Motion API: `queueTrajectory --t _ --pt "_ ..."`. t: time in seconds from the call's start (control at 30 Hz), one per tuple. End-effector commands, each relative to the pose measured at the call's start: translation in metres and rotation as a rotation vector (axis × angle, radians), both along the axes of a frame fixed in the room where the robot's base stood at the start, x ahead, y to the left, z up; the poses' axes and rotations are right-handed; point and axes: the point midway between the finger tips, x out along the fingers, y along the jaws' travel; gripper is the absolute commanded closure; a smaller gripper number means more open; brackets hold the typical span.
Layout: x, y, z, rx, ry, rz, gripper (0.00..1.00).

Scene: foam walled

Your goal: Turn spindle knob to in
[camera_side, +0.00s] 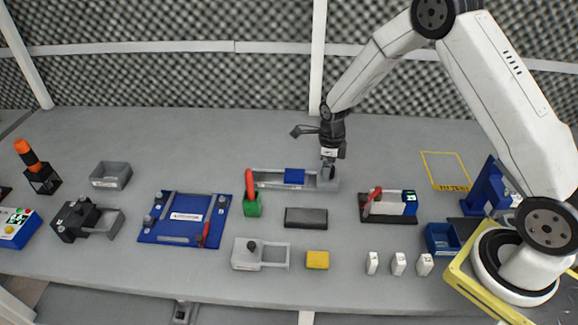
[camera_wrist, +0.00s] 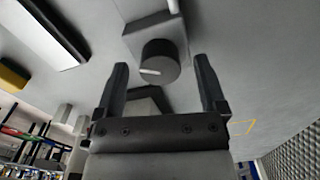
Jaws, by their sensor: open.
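The spindle knob (camera_wrist: 160,60) is a dark round knob with a white pointer line, on a grey block (camera_wrist: 158,32) in the wrist view. In the side view the grey block (camera_side: 328,184) is at the right end of a grey rail with a blue carriage (camera_side: 294,176). My gripper (camera_side: 330,158) points down right above this block. Its open fingers (camera_wrist: 162,62) show on either side of the knob in the wrist view, with gaps to both. I cannot tell whether the fingertips reach down to the knob's height. The pointer's label is not readable.
A green block with a red handle (camera_side: 252,207) stands at the rail's left end. A dark box (camera_side: 306,218) lies in front, and a dark tray (camera_side: 388,218) with a red-handled item is to the right. Bare table lies behind the rail.

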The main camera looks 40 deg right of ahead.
Motion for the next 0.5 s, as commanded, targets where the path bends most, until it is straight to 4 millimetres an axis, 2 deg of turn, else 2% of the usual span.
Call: queueTrajectory --t 0.13,0.43,0.47,0.5 --pt "-0.0001 0.0000 -0.0068 0.000 0.000 0.000 0.09" --pt "-0.0002 0.0000 -0.0081 0.000 0.000 0.000 0.09" --pt "-0.0002 0.0000 -0.0081 0.000 0.000 0.000 0.15" --pt "-0.0002 0.0000 -0.0081 0.000 0.000 0.000 0.28"
